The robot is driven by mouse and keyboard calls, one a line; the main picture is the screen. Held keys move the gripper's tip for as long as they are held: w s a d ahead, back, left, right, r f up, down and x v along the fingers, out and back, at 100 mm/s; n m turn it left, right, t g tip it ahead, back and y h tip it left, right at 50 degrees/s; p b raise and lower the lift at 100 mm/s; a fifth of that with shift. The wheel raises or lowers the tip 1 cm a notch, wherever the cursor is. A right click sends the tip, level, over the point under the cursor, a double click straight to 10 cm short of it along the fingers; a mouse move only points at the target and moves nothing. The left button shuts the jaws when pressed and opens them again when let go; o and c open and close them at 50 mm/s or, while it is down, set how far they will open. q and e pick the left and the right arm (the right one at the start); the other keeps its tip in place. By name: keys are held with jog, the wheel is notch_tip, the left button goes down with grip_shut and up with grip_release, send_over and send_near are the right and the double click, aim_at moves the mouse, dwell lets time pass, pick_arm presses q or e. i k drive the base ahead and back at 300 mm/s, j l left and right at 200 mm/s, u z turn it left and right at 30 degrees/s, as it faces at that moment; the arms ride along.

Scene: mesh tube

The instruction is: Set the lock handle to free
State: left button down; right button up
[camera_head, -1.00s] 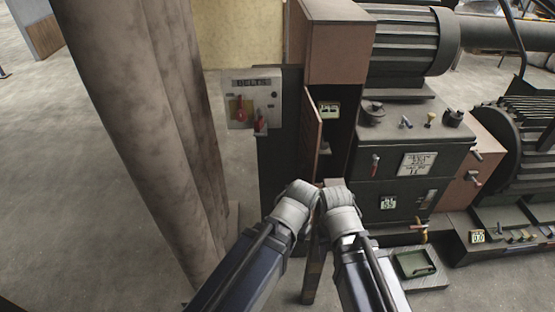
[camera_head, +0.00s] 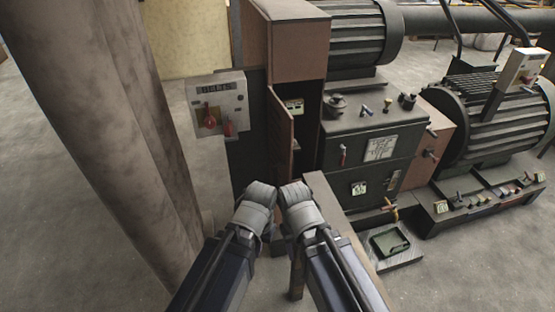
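I cannot tell which part is the lock handle; no readable label marks it. Candidates are two red handles on a grey panel (camera_head: 217,103) left of the brown cabinet, the left one (camera_head: 209,121) and the right one (camera_head: 229,129). A red lever (camera_head: 343,155) is on the front of the dark machine box (camera_head: 365,150), and a brass handle (camera_head: 391,209) is lower down. My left gripper (camera_head: 261,190) and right gripper (camera_head: 293,193) are side by side at lower centre, apart from these handles. Their fingers are hidden, so I cannot see if they are open.
A thick stained pillar (camera_head: 110,130) stands at left. The brown cabinet (camera_head: 285,50) has a door (camera_head: 281,140) ajar. A ribbed motor (camera_head: 490,125) with a control strip is at right. A green tray (camera_head: 390,241) lies low in front. The floor at lower right is clear.

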aim_at(342, 157)
jog(key=i+l, duration=0.1)
jog(key=l, duration=0.25)
jog(key=i+l, duration=0.15)
jog(key=l, duration=0.25)
jog(key=i+l, duration=0.1)
jog(key=l, duration=0.25)
jog(key=i+l, duration=0.15)
jog(key=l, duration=0.2)
